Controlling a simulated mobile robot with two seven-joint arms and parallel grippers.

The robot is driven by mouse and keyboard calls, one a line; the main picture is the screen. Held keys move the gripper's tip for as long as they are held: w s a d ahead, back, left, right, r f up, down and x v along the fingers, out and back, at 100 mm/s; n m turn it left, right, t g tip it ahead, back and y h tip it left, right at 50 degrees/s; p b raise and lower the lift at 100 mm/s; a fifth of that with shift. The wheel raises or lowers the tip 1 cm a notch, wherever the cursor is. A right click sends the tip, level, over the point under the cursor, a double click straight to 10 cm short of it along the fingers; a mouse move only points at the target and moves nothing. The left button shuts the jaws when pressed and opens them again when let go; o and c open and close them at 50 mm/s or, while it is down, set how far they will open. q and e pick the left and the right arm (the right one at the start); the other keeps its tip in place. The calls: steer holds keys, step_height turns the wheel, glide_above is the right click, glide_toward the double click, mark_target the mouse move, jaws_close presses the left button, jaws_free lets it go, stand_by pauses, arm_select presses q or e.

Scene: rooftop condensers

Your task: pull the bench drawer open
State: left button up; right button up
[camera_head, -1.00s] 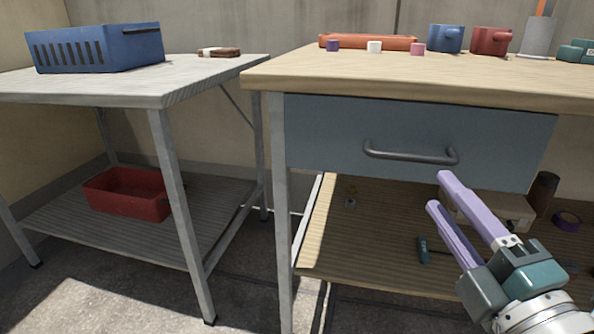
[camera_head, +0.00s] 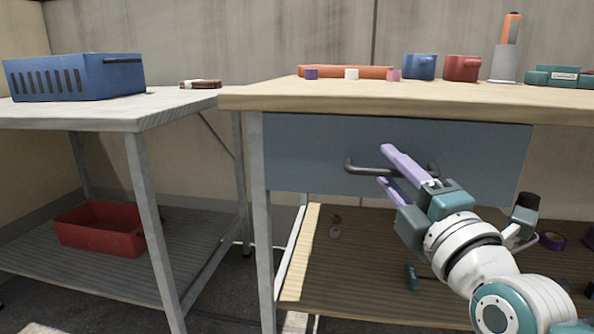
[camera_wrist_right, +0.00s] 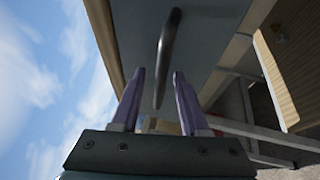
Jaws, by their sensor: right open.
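The bench drawer (camera_head: 310,150) has a blue-grey front under the wooden benchtop and looks shut. Its dark bar handle (camera_head: 362,170) runs sideways across the front, its middle partly hidden by my right gripper. My right gripper (camera_head: 384,164) has two long lilac fingers and is open in front of the handle. In the right wrist view the handle (camera_wrist_right: 167,58) runs up from between the open fingertips (camera_wrist_right: 158,75), with a gap on each side. I cannot tell whether either finger touches it. My left gripper is not in view.
The benchtop (camera_head: 250,97) carries blue and red mugs (camera_head: 462,68), a red-orange case and small blocks at the back. A lower shelf (camera_head: 350,265) holds small items. A grey side table (camera_head: 140,112) at left bears a blue basket (camera_head: 75,77), with a red bin (camera_head: 100,228) below.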

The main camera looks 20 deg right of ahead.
steer(key=shift+c, duration=0.3)
jaws_close()
stand_by(1.0)
